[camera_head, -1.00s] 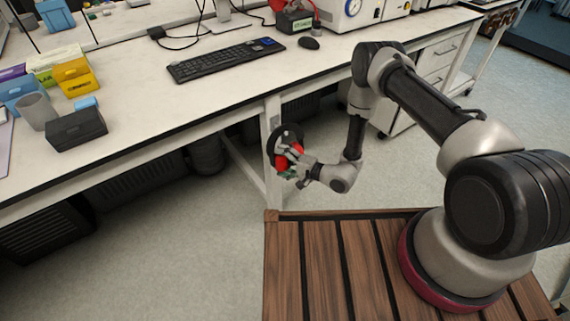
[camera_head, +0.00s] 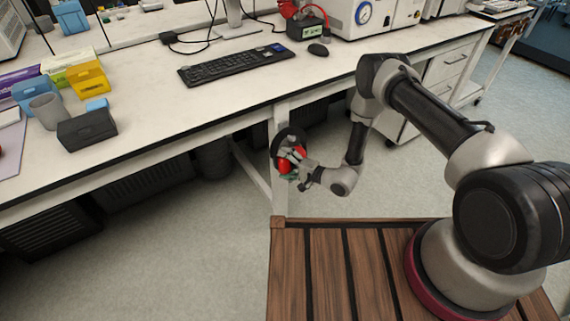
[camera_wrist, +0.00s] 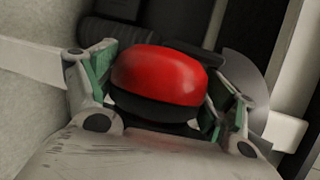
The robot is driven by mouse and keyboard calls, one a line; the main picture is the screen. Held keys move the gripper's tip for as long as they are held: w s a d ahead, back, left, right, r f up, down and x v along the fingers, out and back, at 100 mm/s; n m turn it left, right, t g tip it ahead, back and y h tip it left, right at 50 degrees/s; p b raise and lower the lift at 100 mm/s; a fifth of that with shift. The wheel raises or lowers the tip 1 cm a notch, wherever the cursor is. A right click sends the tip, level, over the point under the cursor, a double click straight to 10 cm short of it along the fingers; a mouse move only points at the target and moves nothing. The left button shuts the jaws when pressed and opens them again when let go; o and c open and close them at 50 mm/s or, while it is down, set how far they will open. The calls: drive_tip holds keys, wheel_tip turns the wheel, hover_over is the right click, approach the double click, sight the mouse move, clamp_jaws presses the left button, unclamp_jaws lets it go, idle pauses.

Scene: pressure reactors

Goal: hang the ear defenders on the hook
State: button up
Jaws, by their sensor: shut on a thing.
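The ear defenders (camera_head: 291,158), red cups with a black band, are in my gripper (camera_head: 298,168) in the head view. They are held below the bench's front edge, beside a white bench leg. In the wrist view, a red cup with a black cushion (camera_wrist: 160,84) sits between the two green-padded fingers of my gripper (camera_wrist: 158,92), which is shut on it. The other cup is mostly hidden in the wrist view. I cannot make out the hook in either view.
The white bench (camera_head: 150,110) runs across, with a keyboard (camera_head: 236,66), a mouse (camera_head: 318,50), a black box (camera_head: 87,129) and a grey cup (camera_head: 48,111) on top. A white leg (camera_head: 279,190) stands close behind the ear defenders. Open floor (camera_head: 170,260) lies at lower left.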

drive_tip(key=shift+s+f, duration=0.1)
drive_tip(key=o, duration=1.3)
